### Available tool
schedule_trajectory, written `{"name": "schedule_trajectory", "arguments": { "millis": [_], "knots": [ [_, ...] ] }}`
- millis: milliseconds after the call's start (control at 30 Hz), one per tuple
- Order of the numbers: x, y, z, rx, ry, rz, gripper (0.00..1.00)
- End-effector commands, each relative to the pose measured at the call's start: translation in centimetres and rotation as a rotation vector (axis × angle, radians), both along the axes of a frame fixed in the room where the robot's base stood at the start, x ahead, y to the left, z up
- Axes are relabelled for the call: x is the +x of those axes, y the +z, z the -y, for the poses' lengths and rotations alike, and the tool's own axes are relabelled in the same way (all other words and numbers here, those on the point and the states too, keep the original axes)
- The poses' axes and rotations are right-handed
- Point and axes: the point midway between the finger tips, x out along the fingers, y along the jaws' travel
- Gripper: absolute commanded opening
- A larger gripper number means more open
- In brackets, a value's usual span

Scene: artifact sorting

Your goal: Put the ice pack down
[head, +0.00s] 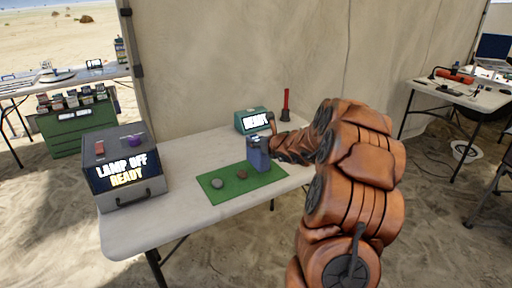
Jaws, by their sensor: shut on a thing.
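A blue, box-like ice pack (258,158) stands upright at the far edge of the green mat (222,198) on the white folding table. My gripper (264,143) reaches in from the right and is shut on the ice pack near its top. My orange arm and wrist hide part of the gripper's fingers. I cannot tell whether the bottom of the ice pack touches the mat or hangs just above it.
A box reading "LAMP OFF READY" (128,196) stands at left. A teal device (241,126) and a red-handled tool (286,103) are at the back. The white table's front (180,227) is clear.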

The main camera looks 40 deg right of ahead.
Motion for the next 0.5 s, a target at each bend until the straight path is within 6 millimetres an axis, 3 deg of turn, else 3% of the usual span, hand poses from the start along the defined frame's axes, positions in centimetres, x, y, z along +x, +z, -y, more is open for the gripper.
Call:
{"name": "schedule_trajectory", "arguments": {
  "millis": [267, 500],
  "knots": [
    [1.4, -0.1, 0.2, 0.0, 0.001, -0.001, 0.0],
    [1.6, -2.8, 0.3, 0.003, 0.001, -0.002, 0.0]
  ]
}}
